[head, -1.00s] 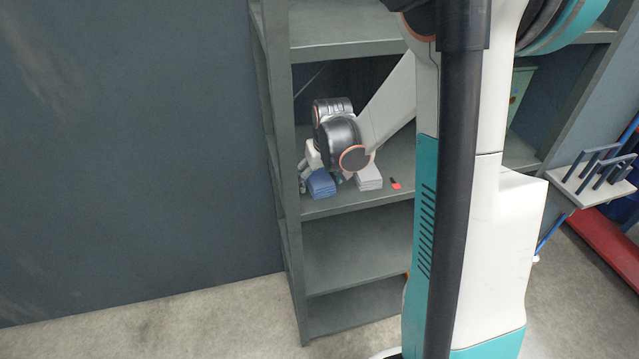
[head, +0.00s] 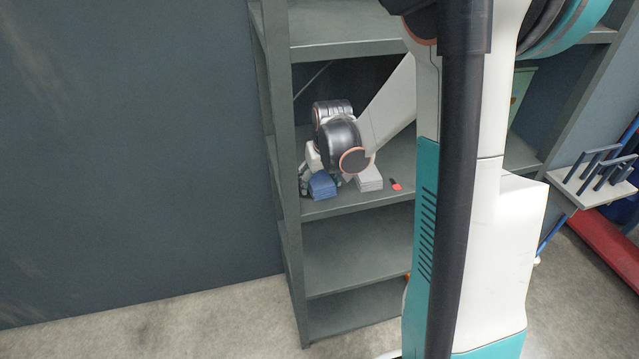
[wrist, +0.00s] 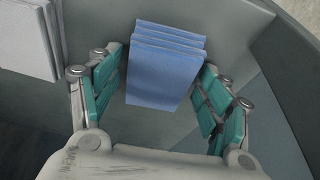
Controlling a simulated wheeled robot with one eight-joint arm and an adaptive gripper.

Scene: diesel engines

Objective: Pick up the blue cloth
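The blue cloth (head: 321,187) is a folded stack on the middle shelf, near the shelf's left post in the head view. In the wrist view the blue cloth (wrist: 163,72) lies between the two teal-padded fingers of my gripper (wrist: 155,85). In the head view my gripper (head: 318,176) is mostly hidden behind my wrist.
A white folded stack (head: 369,179) lies just right of the blue cloth, and it also shows in the wrist view (wrist: 28,38). A small red and black item (head: 395,184) lies further right. The shelf unit (head: 360,204) has a post close on the left and a board above.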

